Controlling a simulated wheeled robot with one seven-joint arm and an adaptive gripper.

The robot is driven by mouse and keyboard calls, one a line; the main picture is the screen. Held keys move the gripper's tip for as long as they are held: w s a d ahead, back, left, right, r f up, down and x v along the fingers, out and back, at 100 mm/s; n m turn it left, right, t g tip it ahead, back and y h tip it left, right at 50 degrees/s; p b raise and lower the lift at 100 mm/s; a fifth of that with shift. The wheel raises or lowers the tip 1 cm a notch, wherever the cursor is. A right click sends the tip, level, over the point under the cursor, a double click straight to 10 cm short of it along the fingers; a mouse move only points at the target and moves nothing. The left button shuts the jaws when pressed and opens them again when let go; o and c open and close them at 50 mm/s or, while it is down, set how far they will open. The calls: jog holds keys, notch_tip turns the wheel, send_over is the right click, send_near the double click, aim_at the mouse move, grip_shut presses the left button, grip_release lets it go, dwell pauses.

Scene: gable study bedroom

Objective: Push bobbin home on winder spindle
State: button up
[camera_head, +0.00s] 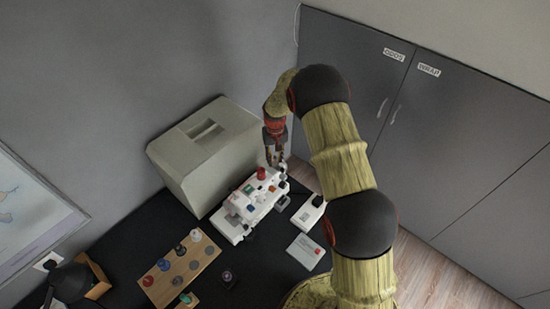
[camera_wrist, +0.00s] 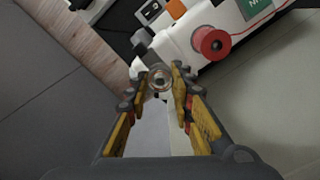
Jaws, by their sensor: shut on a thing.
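A white sewing machine (camera_head: 258,200) stands on the black desk, with its winder end towards my gripper. My gripper (camera_head: 277,160) is above that end. In the wrist view my gripper (camera_wrist: 159,82) has its two fingertips closed on the sides of a small clear bobbin (camera_wrist: 160,76), seen end-on with a dark centre. The bobbin is right beside the white machine body. The winder spindle is not clearly visible, so I cannot tell how far down on it the bobbin sits. A red thread spool (camera_wrist: 211,43) is on the machine, to the right of the bobbin.
A beige case (camera_head: 205,150) stands behind the machine. A wooden rack (camera_head: 181,269) with several spools is at front left. A white box (camera_head: 308,212) and a card (camera_head: 306,251) lie right of the machine. Grey cabinets (camera_head: 450,150) stand at right.

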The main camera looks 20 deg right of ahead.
jog(key=shift+f+b, duration=0.55)
jog(key=shift+f, duration=0.25)
jog(key=o, duration=0.9)
jog(key=shift+c, duration=0.2)
notch_tip(320, 180, up, 12)
dwell(0.4)
